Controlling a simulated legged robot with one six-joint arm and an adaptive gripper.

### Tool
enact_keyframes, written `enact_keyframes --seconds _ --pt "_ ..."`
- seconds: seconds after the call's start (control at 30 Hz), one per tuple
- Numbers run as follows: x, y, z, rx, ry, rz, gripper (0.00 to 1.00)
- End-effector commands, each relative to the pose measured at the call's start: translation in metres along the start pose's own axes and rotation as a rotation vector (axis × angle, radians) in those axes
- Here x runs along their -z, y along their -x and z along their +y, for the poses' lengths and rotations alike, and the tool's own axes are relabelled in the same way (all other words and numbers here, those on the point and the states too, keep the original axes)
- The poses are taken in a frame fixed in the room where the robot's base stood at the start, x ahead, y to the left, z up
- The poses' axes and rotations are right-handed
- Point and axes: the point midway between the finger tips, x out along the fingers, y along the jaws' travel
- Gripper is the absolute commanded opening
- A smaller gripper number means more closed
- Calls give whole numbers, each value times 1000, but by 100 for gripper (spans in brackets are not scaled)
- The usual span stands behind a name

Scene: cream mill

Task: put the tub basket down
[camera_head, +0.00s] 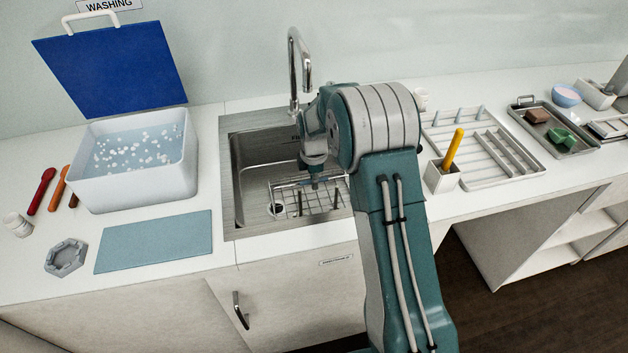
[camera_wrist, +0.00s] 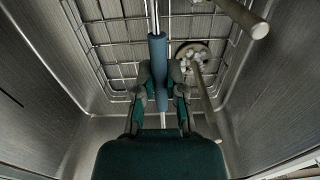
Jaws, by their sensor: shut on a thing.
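The tub basket (camera_head: 312,204) is a wire basket down inside the steel sink (camera_head: 240,165). In the wrist view its wire grid (camera_wrist: 118,40) spans the top of the picture, with a blue handle grip (camera_wrist: 158,50) in the middle. My gripper (camera_wrist: 160,85) is shut on that blue grip, one finger on each side. In the head view my gripper (camera_head: 316,181) reaches down into the sink and my arm hides its right part. The round drain (camera_wrist: 190,55) with white bits shows through the wires. I cannot tell whether the basket touches the sink floor.
A white tub (camera_head: 140,185) of water with white bits stands left of the sink, its blue lid (camera_head: 110,68) raised behind. A blue-grey mat (camera_head: 155,241) lies in front. The faucet (camera_head: 292,70) rises behind the sink. A slatted rack (camera_head: 480,150) stands at right.

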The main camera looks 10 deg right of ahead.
Motion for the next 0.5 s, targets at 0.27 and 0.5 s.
enact_keyframes --seconds 0.27,0.5 --pt "0 0 0 0 0 0 45" --pt "0 0 0 0 0 0 49"
